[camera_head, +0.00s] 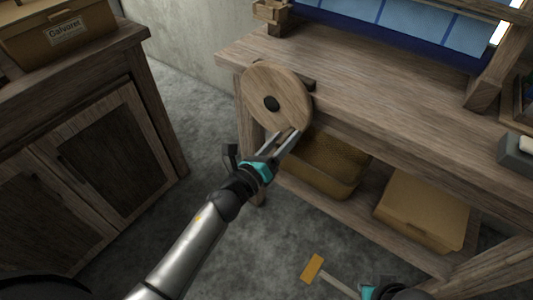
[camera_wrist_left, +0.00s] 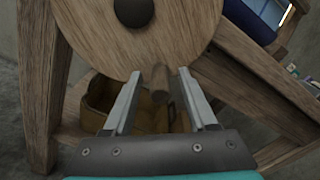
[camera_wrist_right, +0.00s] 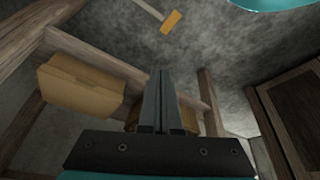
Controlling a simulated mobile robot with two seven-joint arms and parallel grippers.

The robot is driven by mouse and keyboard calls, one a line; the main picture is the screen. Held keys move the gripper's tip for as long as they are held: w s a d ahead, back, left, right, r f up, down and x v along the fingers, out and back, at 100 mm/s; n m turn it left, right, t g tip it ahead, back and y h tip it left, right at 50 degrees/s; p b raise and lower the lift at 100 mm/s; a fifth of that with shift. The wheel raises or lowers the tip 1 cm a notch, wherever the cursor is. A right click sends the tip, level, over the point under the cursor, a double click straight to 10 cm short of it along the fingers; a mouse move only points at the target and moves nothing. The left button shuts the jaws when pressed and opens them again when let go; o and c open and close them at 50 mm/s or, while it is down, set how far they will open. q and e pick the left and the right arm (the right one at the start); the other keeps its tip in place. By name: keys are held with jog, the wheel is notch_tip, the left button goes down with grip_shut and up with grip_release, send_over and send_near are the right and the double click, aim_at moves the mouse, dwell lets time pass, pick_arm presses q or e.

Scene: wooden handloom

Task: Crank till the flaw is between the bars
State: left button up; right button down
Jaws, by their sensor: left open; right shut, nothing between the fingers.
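The crank is a round wooden disc (camera_head: 285,84) with a dark hub, on the left end of the loom's wooden frame. In the left wrist view the disc (camera_wrist_left: 100,40) fills the top, and a short wooden handle peg (camera_wrist_left: 186,92) juts toward me near its lower edge. My left gripper (camera_head: 286,138) is open at the disc's lower edge. In its wrist view the peg lies between the fingers, closer to the right one; contact cannot be told. My right gripper (camera_wrist_right: 161,75) is shut and empty, low over the floor. Blue cloth (camera_head: 395,22) shows on the loom; no flaw is visible.
A brown bin (camera_head: 325,165) and a closed cardboard box (camera_head: 423,210) sit on the lower shelf. A wooden cabinet (camera_head: 100,150) stands left. An orange-headed tool (camera_head: 313,268) lies on the floor near my right gripper. A grey block (camera_head: 517,154) sits on the bench at right.

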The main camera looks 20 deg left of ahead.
pick_arm(q)
jog(key=p+v, duration=0.1)
jog(key=v, duration=1.4)
pick_arm(e)
jog(key=f, duration=0.3)
jog(key=shift+s, duration=0.3)
pick_arm(q)
jog(key=shift+w, duration=0.1)
